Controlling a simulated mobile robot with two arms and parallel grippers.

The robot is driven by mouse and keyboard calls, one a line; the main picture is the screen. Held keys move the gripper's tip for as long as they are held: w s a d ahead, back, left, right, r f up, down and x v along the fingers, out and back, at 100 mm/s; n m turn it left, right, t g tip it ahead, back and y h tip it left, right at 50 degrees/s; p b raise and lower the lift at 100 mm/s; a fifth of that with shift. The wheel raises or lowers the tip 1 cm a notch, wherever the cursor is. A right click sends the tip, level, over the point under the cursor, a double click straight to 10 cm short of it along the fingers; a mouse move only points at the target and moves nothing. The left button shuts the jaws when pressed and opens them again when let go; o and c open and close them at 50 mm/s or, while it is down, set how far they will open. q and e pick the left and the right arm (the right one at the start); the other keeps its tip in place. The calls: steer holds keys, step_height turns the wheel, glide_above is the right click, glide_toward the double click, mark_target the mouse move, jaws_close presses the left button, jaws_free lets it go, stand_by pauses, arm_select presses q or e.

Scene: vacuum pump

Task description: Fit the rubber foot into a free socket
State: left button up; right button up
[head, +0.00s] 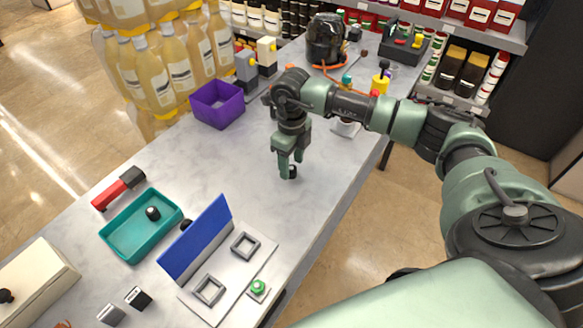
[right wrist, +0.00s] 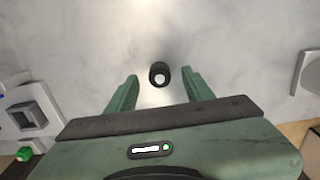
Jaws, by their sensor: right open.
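A short black rubber foot (head: 292,173) stands on the grey table under my right gripper (head: 287,167). In the right wrist view the foot (right wrist: 159,75) appears between the two green fingertips (right wrist: 160,83), with gaps at both sides. The right gripper is open and holds nothing. Two grey square sockets, one farther (head: 245,245) and one nearer (head: 208,290), are on a light plate (head: 229,281); both look empty. Another black round piece (head: 153,213) is in the teal tray (head: 128,249). My left gripper is out of view.
An upright blue panel (head: 196,238) stands along the plate's left side, with a dark piece (head: 186,224) behind it. A green button (head: 258,287) is on the plate's corner. A purple bin (head: 217,106) stands behind left. The table between gripper and plate is clear.

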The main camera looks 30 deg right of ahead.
mark_target(291, 168)
steer(key=shift+f, duration=1.15)
jaws_close()
steer(key=shift+r, duration=0.1)
step_height(291, 168, up, 20)
steer(key=b, duration=0.4)
steer(key=s+a+f+n, duration=0.5)
steer(key=s+a+n, duration=0.1)
steer(key=n, duration=0.9)
steer(key=s+a+f+n, duration=0.5)
steer(key=s+a+n, duration=0.2)
steer(key=n, duration=0.9)
steer(key=shift+s+a, duration=0.25)
steer(key=shift+s, duration=0.7)
